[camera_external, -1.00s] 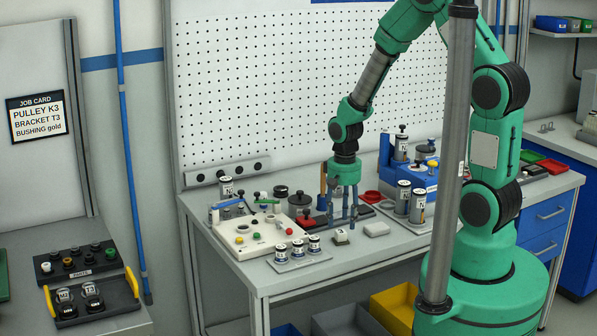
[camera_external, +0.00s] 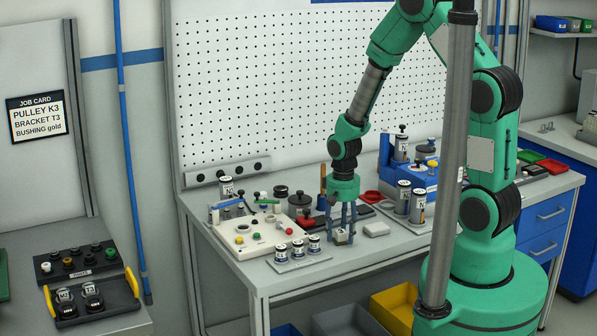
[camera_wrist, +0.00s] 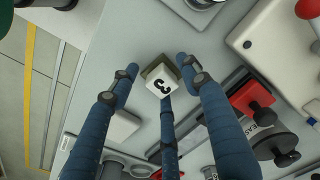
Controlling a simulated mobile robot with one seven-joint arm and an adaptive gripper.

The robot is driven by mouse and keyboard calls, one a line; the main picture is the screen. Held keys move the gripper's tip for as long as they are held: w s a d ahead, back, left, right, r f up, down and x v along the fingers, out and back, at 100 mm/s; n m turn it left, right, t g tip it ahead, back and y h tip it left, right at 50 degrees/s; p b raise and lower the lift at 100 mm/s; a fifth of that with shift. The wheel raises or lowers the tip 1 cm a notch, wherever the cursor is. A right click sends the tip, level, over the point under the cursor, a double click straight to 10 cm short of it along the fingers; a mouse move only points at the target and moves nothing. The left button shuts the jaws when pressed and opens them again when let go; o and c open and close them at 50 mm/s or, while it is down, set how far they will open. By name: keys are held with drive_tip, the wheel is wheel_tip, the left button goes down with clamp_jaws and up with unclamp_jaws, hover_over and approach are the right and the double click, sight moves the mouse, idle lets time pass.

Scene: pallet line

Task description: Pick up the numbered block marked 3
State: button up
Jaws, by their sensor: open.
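The block marked 3 (camera_wrist: 162,81) is a small block with a white top and a black digit, seen in the wrist view. In the external view the block (camera_external: 340,237) stands on the workbench near its front edge. My gripper (camera_wrist: 158,92) is open, with its blue fingers spread around the block on several sides. In the external view my gripper (camera_external: 341,232) points down with its fingertips at the block's level. I see gaps between the fingers and the block in the wrist view. The block's lower sides are partly hidden by the fingers in the external view.
A pale flat block (camera_external: 376,229) lies just right of my gripper. A tray with several labelled cylinders (camera_external: 298,249) stands to the left. A white panel (camera_external: 246,240) with coloured knobs is behind that tray. The bench's front edge is close.

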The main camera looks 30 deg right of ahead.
sight(341, 232)
clamp_jaws()
drive_tip(key=shift+r, duration=0.2)
drive_tip(key=shift+r, duration=0.6)
wheel_tip(341, 232, up, 2)
drive_tip(key=shift+r+p, duration=0.1)
drive_tip(key=shift+p, duration=0.4)
drive_tip(key=s+d, duration=0.1)
drive_tip(key=s, duration=0.6)
drive_tip(key=s+d+r+p, duration=0.1)
drive_tip(key=s+d, duration=0.1)
drive_tip(key=s, duration=0.6)
drive_tip(key=shift+s+d+r+p, duration=0.15)
drive_tip(key=shift+s+d+p, duration=0.1)
drive_tip(key=shift+s+p, duration=0.05)
